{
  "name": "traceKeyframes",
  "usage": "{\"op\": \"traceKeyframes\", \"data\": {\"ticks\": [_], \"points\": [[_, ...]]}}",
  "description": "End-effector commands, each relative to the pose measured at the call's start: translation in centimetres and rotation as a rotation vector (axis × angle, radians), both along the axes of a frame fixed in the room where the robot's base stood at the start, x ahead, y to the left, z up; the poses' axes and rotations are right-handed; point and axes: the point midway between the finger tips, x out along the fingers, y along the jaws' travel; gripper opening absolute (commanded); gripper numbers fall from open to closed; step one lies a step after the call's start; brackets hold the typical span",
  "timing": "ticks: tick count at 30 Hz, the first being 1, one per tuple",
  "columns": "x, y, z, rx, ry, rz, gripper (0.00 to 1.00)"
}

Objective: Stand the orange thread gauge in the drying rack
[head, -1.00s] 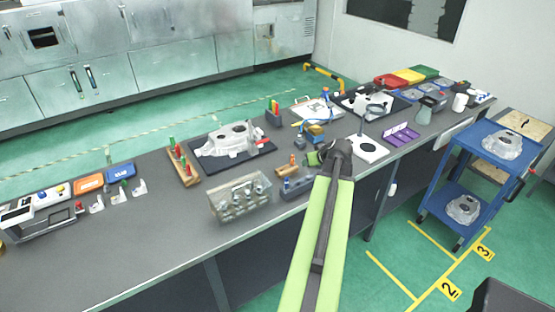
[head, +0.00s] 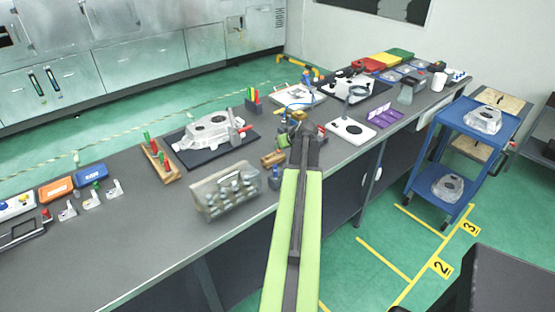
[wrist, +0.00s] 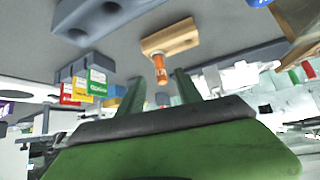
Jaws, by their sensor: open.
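The orange thread gauge (wrist: 161,70) stands out of a small wooden block (wrist: 170,38) in the wrist view. In the head view the wooden block (head: 273,159) sits near the bench's front edge, just left of my gripper (head: 301,124). My gripper's two green fingers (wrist: 158,92) are apart, with the gauge showing beyond the gap between them and nothing held. A grey block with round holes (wrist: 105,18) lies near the wooden block and may be the drying rack; I cannot tell for sure. My arm hides part of this area in the head view.
A clear box of metal parts (head: 226,192) stands left of my arm. A white casting (head: 208,131) lies on a dark mat behind it. A wooden stand with green-handled gauges (head: 161,163) is further left. A purple tray (head: 385,115) and blue cart (head: 465,122) are right.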

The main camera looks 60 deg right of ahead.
Motion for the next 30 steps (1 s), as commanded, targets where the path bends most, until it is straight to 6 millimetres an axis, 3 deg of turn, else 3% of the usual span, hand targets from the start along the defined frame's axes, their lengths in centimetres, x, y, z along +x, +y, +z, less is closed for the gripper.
{"op": "traceKeyframes", "data": {"ticks": [1, 8, 17, 24, 30], "points": [[0.7, -0.6, -1.4, 0.0, 0.0, 0.001, 0.41], [1.4, -0.8, -1.6, 0.001, 0.001, 0.001, 0.41], [4.1, -2.6, -5.2, 0.001, 0.001, 0.003, 0.41], [4.3, -2.7, -5.0, 0.0, 0.0, 0.001, 0.41], [4.3, -2.6, -5.0, 0.001, 0.001, 0.003, 0.16]]}}
